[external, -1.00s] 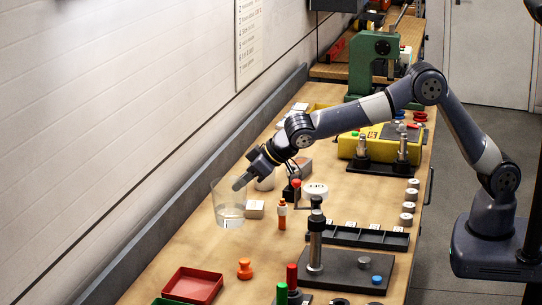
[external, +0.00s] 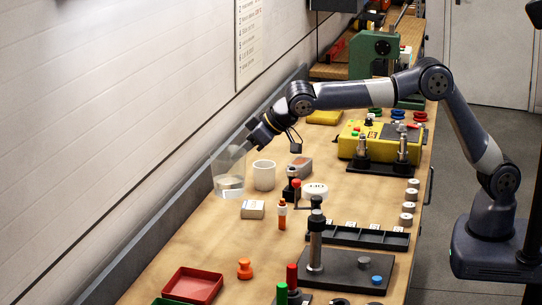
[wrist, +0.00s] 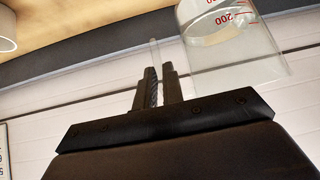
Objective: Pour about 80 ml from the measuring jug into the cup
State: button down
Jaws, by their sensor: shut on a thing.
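The clear measuring jug (external: 227,173) is in my gripper, to the left of the white cup (external: 264,176), with some clear liquid low in it. In the wrist view the jug (wrist: 235,50) shows red markings, one reading 200. My gripper (external: 247,146) is at the jug's upper right side. In the wrist view its fingers (wrist: 160,84) are closed on a thin clear strip that looks like the jug's handle. The cup stands upright on the bench; only part of the cup (wrist: 6,28) shows in the wrist view. Its inside cannot be made out.
A small box (external: 252,209) lies in front of the cup. The dark bench edging (external: 180,209) and the wall are close on the left. Bench is clear toward the red tray (external: 193,284).

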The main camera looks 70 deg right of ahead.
jog(key=s+d+m+h+p, duration=0.2)
jog(key=d+m+p, duration=0.1)
jog(key=d, duration=4.8)
notch_tip(320, 180, down, 9)
